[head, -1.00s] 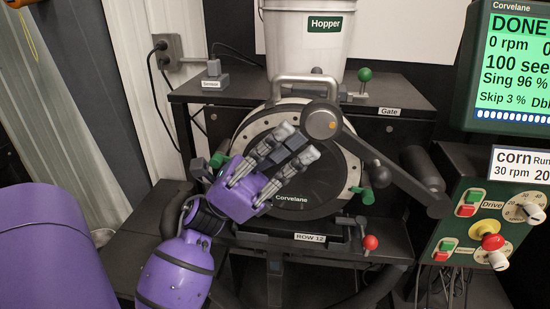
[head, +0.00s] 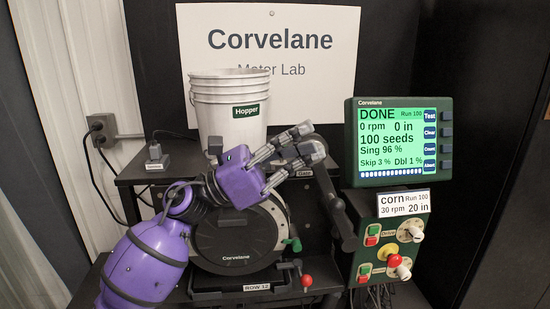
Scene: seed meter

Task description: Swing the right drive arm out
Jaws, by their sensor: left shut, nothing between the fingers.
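The right drive arm (head: 336,202) is a dark grey bar. It slants down and to the right beside the round seed meter disc (head: 237,258). Its upper end is hidden behind my left gripper (head: 309,142). The left gripper is shut and empty, its grey fingertips in front of that upper end, above and right of the disc. I cannot tell whether they touch the arm. My purple left arm crosses the disc's upper left. My right gripper is not in view.
The white hopper bucket (head: 229,112) stands behind my left gripper. The green display (head: 404,140) and the control panel (head: 392,250) stand at right. A red knob (head: 307,281) and a green handle (head: 293,244) stick out near the disc's lower right.

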